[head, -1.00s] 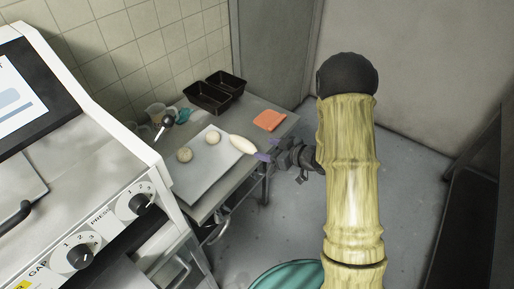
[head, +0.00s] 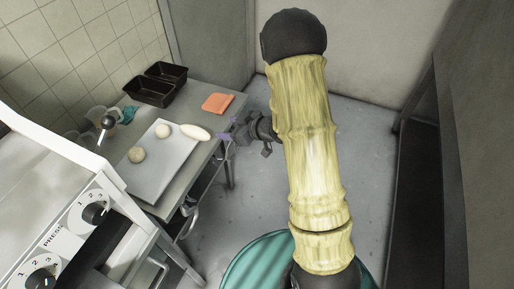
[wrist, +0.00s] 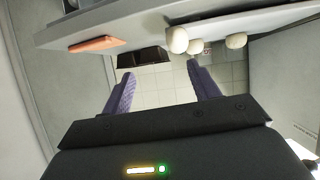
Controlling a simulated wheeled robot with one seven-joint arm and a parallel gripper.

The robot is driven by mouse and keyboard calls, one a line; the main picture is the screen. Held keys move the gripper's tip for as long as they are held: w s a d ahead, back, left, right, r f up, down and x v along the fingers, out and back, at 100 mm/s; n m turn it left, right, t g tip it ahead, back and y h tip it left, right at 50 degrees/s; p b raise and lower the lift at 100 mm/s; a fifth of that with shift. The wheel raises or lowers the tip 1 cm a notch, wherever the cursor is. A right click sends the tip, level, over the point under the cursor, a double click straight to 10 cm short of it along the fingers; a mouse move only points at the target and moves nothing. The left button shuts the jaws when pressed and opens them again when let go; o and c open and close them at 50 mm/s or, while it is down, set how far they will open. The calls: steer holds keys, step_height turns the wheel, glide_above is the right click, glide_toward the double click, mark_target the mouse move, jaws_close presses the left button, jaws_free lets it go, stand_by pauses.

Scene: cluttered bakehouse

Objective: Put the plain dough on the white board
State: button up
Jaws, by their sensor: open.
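A pale, smooth, elongated dough piece (head: 195,132) lies at the back right corner of the white board (head: 150,182); I cannot tell whether it rests on the board. Two round, slightly darker dough balls, a front one (head: 136,155) and a back one (head: 164,131), sit on the board. My gripper (head: 224,136) is just right of the elongated dough, beside the table edge. In the wrist view my gripper (wrist: 162,80) has its purple fingers wide apart with nothing between them. The three dough pieces show beyond them, the nearest dough (wrist: 177,40) toward the right finger.
A white machine with dials (head: 75,222) stands front left. A teal round object (head: 250,262) is below my arm. Floor right of the table is clear.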

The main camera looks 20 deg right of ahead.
steer(key=s+d+r+m+h, duration=0.1)
steer(key=d+r+m+h, duration=0.2)
steer(key=d+r+h, duration=0.15)
steer(key=s+d+r+m+g+h, duration=0.1)
steer(key=s+m+g+h, duration=0.1)
steer(key=s, duration=0.8)
steer(key=s+d+r+m+g+h, duration=0.1)
steer(key=s+m+g, duration=0.3)
steer(key=s, duration=0.6)
steer(key=shift+s+d+r+h, duration=0.25)
steer(key=shift+d+r+h, duration=0.15)
steer(key=shift+r+h, duration=0.2)
steer(key=shift+o, duration=0.2)
steer(key=shift+w, duration=0.15)
